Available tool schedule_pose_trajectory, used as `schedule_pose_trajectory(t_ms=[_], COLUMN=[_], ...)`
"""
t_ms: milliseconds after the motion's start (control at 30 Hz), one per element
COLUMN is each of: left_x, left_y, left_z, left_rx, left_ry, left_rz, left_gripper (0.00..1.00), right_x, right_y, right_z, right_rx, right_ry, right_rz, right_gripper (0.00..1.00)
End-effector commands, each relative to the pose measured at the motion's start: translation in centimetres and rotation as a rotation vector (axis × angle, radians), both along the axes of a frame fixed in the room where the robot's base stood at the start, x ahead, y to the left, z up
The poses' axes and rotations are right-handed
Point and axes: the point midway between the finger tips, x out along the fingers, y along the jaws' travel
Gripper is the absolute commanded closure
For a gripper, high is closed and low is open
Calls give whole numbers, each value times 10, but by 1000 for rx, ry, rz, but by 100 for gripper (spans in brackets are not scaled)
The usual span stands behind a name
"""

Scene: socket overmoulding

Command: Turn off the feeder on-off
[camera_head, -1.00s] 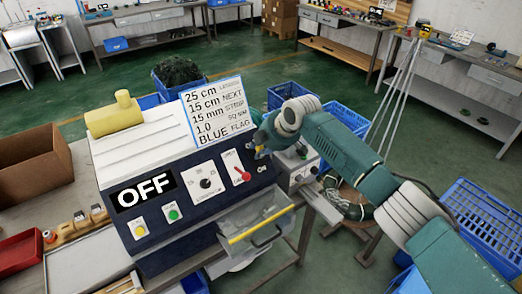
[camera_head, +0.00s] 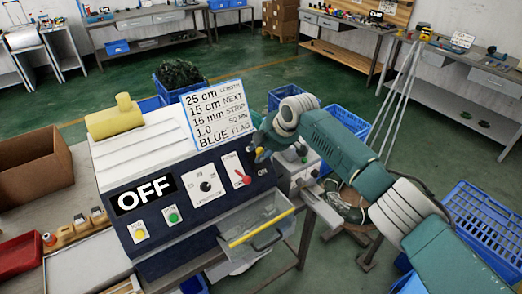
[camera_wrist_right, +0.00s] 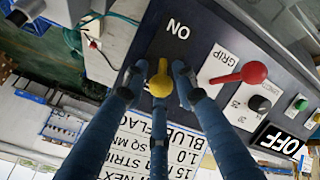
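The feeder on-off is a yellow knob (camera_wrist_right: 160,82) on the dark front panel (camera_wrist_right: 205,60), with the word ON printed beside it in the right wrist view. In the head view, my right gripper (camera_head: 261,153) is at the right end of the machine's panel and largely hides the knob. A large OFF sign (camera_head: 143,195) is at the panel's left. My left gripper is not in view.
A red GRIP lever (camera_head: 242,178), a black dial (camera_head: 205,187), and green (camera_head: 173,217) and yellow (camera_head: 140,234) buttons are on the same panel. A clear drawer (camera_head: 255,225) sticks out below. A card with text (camera_head: 214,115) stands on the machine's top.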

Motion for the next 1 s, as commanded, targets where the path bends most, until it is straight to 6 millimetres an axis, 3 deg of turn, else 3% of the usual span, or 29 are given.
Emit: schedule_pose_trajectory(t_ms=[267,700,1000], left_x=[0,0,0], left_y=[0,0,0], left_z=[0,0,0], left_rx=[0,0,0], left_ry=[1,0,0], left_rz=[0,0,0], left_gripper=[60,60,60], right_x=[-9,-44,-49], right_y=[-9,-38,-43], right_z=[20,90,100], right_rx=[1,1,0], right_ry=[-3,-1,0], right_rz=[2,0,-1], right_gripper=[72,72,72])
